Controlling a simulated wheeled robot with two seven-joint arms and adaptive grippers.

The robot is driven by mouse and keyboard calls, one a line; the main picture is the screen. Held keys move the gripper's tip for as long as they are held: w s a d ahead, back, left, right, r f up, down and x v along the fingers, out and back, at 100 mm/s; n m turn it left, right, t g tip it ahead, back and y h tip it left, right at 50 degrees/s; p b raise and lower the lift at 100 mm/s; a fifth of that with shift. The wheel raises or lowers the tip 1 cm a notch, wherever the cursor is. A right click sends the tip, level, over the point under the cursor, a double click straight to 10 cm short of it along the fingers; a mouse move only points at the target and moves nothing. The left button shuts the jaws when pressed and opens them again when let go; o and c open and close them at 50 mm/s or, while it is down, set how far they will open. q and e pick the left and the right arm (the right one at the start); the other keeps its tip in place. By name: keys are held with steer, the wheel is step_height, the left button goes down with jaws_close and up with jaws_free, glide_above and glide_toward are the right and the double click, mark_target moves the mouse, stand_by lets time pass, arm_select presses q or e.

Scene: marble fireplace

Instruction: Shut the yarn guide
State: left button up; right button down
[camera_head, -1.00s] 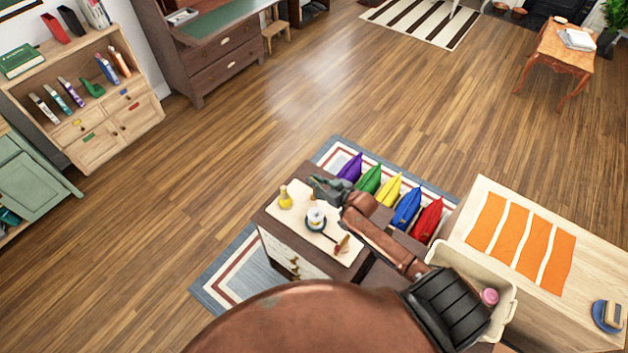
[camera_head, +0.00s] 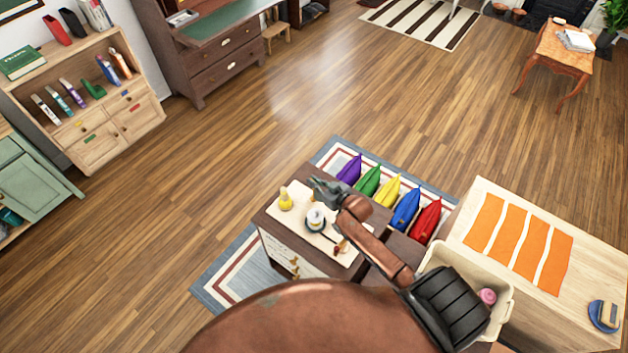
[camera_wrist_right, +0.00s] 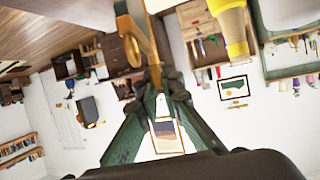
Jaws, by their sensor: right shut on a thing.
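In the wrist view a brass-coloured curved piece (camera_wrist_right: 140,40), which looks like the yarn guide, reaches down to my right fingertips. My right gripper (camera_wrist_right: 165,80) is shut on it. In the head view the right gripper (camera_head: 322,188) is above the far edge of a cream board (camera_head: 301,229) on a small dark cabinet. The guide cannot be made out there; the gripper and arm cover that area. My left gripper is not in view.
On the board stand a yellow bottle (camera_head: 286,201) and a white spool-like thing (camera_head: 315,217). Coloured pouches, including a red pouch (camera_head: 426,221), lie just right of my arm. A cream bin (camera_head: 505,305) and wooden table (camera_head: 590,235) stand further right. Open floor lies beyond.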

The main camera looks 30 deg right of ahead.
steer(key=shift+w+r+m+h+p, duration=0.15)
steer(key=shift+r+m+h+p, duration=0.25)
steer(key=shift+m+h+p, duration=1)
steer(key=shift+m+h, duration=0.2)
steer(key=shift+h, duration=0.2)
steer(key=shift+f+h, duration=0.1)
steer(key=shift+h, duration=0.2)
steer(key=c, duration=2.1)
jaws_free()
steer(key=shift+f, duration=0.2)
steer(key=shift+s, duration=0.4)
steer(key=v, duration=1.1)
steer(key=shift+s+r, duration=0.2)
steer(key=shift+r, duration=0.05)
